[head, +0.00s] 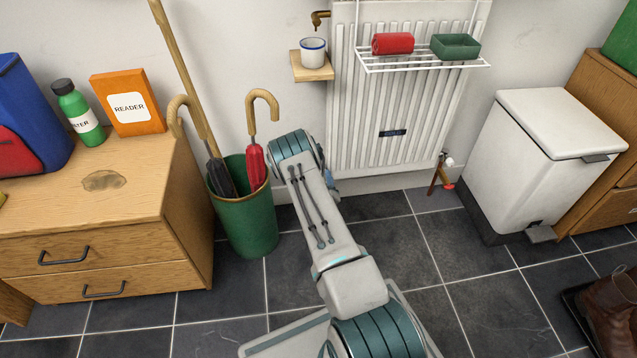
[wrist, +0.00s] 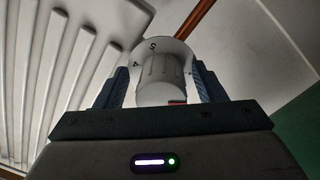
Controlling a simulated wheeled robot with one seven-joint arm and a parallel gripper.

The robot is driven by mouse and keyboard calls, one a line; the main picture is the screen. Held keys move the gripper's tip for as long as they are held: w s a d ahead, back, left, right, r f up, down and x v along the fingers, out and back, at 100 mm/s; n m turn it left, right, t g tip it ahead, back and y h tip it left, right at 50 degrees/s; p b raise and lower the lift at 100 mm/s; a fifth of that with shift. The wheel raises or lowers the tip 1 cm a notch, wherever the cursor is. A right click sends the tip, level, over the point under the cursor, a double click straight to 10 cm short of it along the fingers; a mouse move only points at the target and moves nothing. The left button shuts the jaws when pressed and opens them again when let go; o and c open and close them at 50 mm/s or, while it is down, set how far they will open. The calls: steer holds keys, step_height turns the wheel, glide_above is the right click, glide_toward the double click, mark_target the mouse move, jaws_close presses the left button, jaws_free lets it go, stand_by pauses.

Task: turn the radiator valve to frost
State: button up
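The radiator valve is a white ribbed knob (wrist: 162,80) in the middle of the wrist view, in front of a pale collar marked with numbers; 5 and 4 are readable. A small red mark (wrist: 177,101) shows at the knob's near edge. The frost mark cannot be made out. My gripper (wrist: 162,85) has one blue finger on each side of the knob, with narrow gaps seen between fingers and knob. It looks open around it. In the head view my arm hides the knob and most of my gripper, low at the radiator's left end.
The white radiator (head: 385,130) carries a rack (head: 425,65) with a red roll (head: 393,43) and a green tray (head: 455,47). A green umbrella stand (head: 245,225) is close left of my arm. A white pedal bin (head: 535,160) stands right.

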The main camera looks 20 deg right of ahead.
steer(key=shift+w+a, duration=0.1)
steer(key=shift+a, duration=0.05)
steer(key=shift+s+a, duration=0.1)
steer(key=shift+s, duration=0.1)
steer(key=p+v, duration=0.5)
steer(key=v, duration=0.8)
steer(key=shift+s, duration=0.2)
steer(key=shift+f, duration=0.1)
